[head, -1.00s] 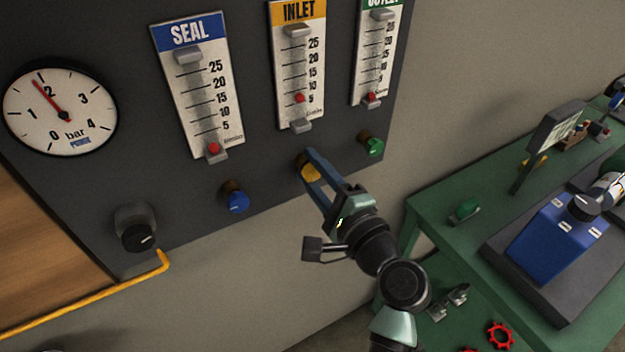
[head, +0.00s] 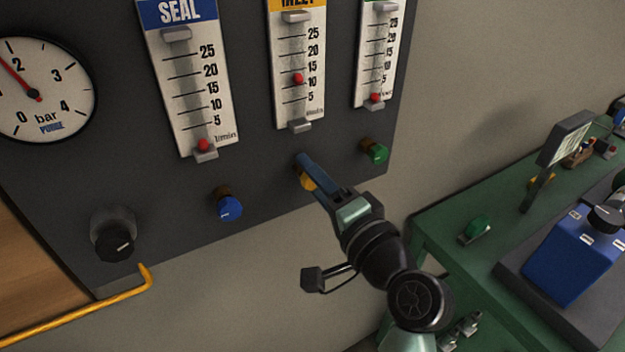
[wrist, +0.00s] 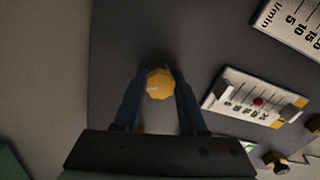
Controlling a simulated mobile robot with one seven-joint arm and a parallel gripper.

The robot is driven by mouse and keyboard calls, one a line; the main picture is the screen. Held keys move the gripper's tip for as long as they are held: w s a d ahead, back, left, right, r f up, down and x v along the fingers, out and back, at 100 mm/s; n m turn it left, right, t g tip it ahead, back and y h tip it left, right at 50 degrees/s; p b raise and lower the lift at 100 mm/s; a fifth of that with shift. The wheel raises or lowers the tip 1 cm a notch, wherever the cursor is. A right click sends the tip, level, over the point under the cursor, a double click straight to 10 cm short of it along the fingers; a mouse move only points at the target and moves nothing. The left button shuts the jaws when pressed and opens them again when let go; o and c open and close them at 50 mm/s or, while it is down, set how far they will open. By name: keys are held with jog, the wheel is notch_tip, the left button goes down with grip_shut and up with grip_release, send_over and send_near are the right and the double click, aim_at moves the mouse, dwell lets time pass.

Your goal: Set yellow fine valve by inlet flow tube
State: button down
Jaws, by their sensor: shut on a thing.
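The yellow fine valve (head: 307,181) is a round knob low on the dark panel, below the inlet flow tube (head: 297,108). My gripper (head: 305,166) is shut on it; in the wrist view the yellow knob (wrist: 160,84) sits between the two blue fingers, one on each side. The fingers hide part of the knob in the head view. The red float (head: 298,78) in the inlet tube stands a little above the 10 mark. The inlet tube also shows sideways in the wrist view (wrist: 245,97), with its red float near mid-scale.
The blue knob (head: 228,207) is to the left and the green knob (head: 375,151) close to the right. The seal float (head: 204,145) and outlet float (head: 375,97) sit at the bottom. A pressure gauge (head: 45,75) and a green bench (head: 450,225) flank the arm.

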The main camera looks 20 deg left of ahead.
dwell(0.3)
jog(key=shift+c, duration=2.3)
grip_release()
jog(key=b+v, duration=0.1)
jog(key=v, duration=1.2)
jog(key=shift+b, duration=0.3)
jog(key=shift+w, duration=0.1)
